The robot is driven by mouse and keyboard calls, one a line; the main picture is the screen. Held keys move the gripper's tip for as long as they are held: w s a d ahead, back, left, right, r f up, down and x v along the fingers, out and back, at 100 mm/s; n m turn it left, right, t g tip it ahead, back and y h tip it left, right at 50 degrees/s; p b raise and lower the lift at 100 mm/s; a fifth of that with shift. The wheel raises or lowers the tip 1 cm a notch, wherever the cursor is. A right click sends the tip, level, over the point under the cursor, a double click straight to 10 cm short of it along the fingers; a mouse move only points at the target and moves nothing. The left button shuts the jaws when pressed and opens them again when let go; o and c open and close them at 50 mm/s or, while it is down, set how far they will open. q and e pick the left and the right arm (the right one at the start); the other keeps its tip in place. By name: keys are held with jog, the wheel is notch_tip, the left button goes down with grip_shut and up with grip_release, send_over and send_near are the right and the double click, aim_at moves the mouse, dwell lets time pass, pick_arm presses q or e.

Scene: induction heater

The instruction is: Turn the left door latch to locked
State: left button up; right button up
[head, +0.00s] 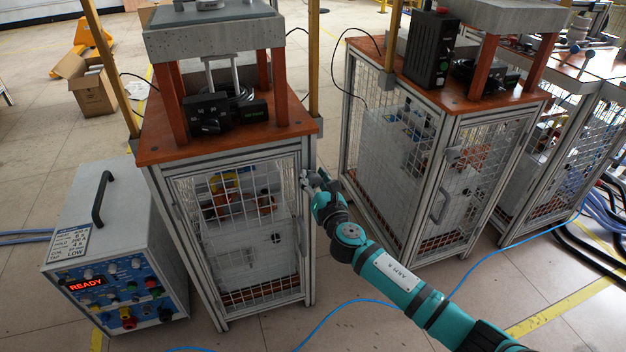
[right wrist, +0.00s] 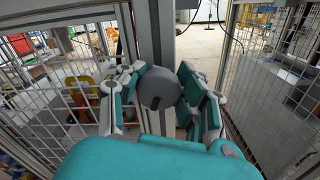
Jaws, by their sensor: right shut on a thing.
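The left cabinet's mesh door (head: 236,262) faces me in the head view and looks closed. A round grey latch knob (right wrist: 158,90) sits on the metal frame post in the right wrist view. My right gripper (head: 312,180) is at the upper right edge of that door. In the right wrist view my right gripper (right wrist: 160,76) has its fingers on both sides of the knob and is shut on it. The knob is mostly hidden by the gripper in the head view, and I cannot read its angle there. My left gripper is not in view.
A grey power unit (head: 122,240) with a red READY display stands on the floor left of the cabinet. A second mesh cabinet (head: 395,165) stands to the right, beyond a gap. Blue cables (head: 335,312) run over the floor in front.

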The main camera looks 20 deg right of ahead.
jog(key=shift+s+f+m, duration=0.15)
jog(key=shift+f+m, duration=0.2)
jog(key=shift+m, duration=0.55)
jog(key=shift+o, duration=0.2)
jog(key=m, duration=0.3)
jog(key=shift+m+b, duration=0.35)
jog(key=shift+m, duration=0.95)
jog(key=m, duration=0.4)
jog(key=shift+d+f, duration=0.1)
jog(key=shift+m, duration=1)
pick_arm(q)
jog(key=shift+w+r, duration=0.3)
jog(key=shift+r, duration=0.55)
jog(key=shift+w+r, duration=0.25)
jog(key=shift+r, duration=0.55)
pick_arm(e)
jog(key=shift+m, duration=0.3)
